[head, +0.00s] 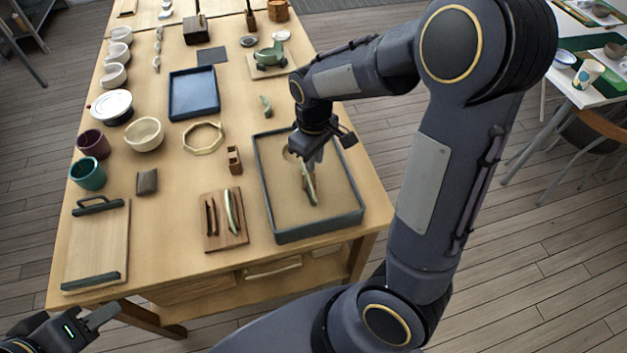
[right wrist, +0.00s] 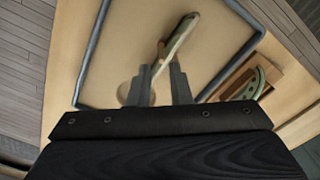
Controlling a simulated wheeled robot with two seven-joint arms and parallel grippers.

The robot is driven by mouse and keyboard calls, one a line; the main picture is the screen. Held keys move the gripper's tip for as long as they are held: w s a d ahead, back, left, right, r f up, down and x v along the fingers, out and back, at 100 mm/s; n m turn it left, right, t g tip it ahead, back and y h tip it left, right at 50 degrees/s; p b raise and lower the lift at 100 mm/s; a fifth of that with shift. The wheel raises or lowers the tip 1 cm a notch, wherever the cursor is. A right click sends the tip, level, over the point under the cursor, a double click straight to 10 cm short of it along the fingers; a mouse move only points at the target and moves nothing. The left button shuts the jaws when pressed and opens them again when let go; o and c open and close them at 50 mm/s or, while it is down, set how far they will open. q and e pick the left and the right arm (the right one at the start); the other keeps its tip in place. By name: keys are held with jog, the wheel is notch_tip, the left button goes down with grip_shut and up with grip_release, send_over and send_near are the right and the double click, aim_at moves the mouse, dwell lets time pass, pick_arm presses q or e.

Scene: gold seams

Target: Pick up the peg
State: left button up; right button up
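A slim, long piece, part brown and part pale green (head: 309,184), lies in the grey-rimmed tray (head: 320,231); it may be the peg, but I cannot tell for sure. My right gripper (head: 308,160) points down into the tray at the piece's far end.
A wooden board (head: 213,241) with slim pieces lies left of the tray, with a small wooden block (head: 234,160) behind it. A round pale disc (right wrist: 125,92) lies in the tray beside the fingers. A blue tray (head: 193,94), bowls and cups stand further left and back.

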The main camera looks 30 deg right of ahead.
aim_at(314, 182)
jog(key=shift+a+f, duration=0.1)
jog(key=shift+f, duration=1.9)
grip_shut()
